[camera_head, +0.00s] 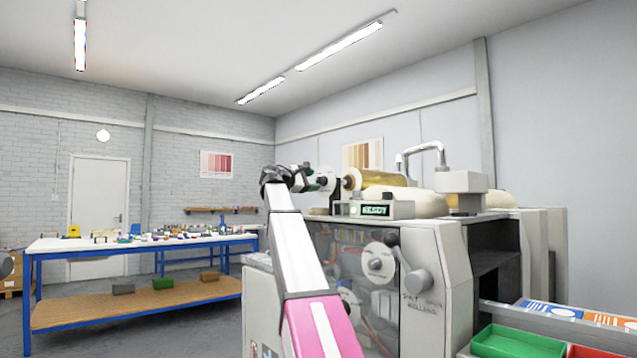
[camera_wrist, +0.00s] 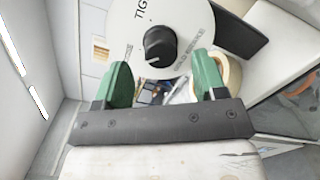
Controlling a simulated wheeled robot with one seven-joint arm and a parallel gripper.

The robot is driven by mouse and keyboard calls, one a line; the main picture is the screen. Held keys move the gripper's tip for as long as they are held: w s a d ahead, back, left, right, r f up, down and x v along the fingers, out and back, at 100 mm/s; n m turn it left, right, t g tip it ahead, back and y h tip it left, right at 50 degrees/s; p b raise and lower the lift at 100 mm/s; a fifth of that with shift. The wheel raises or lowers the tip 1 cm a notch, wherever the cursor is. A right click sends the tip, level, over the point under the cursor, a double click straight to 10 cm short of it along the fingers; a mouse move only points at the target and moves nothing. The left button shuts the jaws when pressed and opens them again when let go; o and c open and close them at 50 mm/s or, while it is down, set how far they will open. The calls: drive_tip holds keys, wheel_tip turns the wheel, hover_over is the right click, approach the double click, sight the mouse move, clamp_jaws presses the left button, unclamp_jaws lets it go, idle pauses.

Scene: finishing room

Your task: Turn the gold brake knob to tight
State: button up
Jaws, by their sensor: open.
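The brake knob (camera_wrist: 159,44) is a small dark knob at the middle of a round white dial plate (camera_wrist: 187,22) in the wrist view. Lettering beginning "TIG" shows on the plate's upper left, and more, partly unreadable lettering on its lower right. I cannot tell which way the knob points. My gripper (camera_wrist: 162,63) is open. Its two green fingers stand apart, one to each side below the knob, and nothing is between them. In the head view my gripper (camera_head: 318,180) is small, at the gold foil roll (camera_head: 388,180) on the machine; the knob cannot be made out there.
The grey machine (camera_head: 446,270) has a lit display (camera_head: 375,210) on top, below my gripper. A green bin (camera_head: 518,342) stands at the lower right. A blue-framed workbench (camera_head: 60,243) with several small items is at the left. Floor shows between bench and machine.

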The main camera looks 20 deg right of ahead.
sight(319, 181)
drive_tip(key=shift+x, duration=1.75)
drive_tip(key=c, duration=0.9)
drive_tip(key=shift+c, duration=0.2)
